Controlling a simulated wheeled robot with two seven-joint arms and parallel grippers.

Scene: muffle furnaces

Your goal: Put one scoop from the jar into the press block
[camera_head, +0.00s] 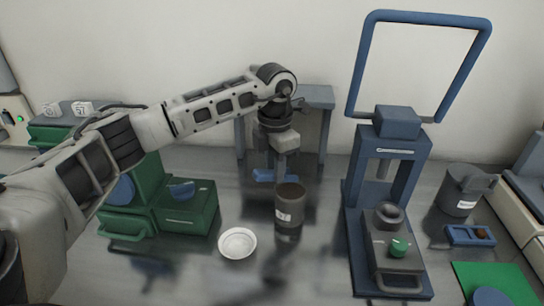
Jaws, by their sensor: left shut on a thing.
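A dark grey jar (287,213) with a white label stands upright on the bench near the middle, with brown material visible at its mouth. My left gripper (281,172) points down just behind the jar's rim. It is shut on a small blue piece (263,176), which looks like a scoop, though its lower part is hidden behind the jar. The press block (384,241), grey with a dark ring on top, a green knob and a front handle, sits on the base of the blue press (393,140) to the right. My right gripper is not in view.
A white dish (237,243) lies left of the jar. A green device (185,205) stands farther left, and a grey-blue stand (317,98) is behind my gripper. A dark pitcher (461,191), small blue tray (469,236) and green mat (494,279) are at right.

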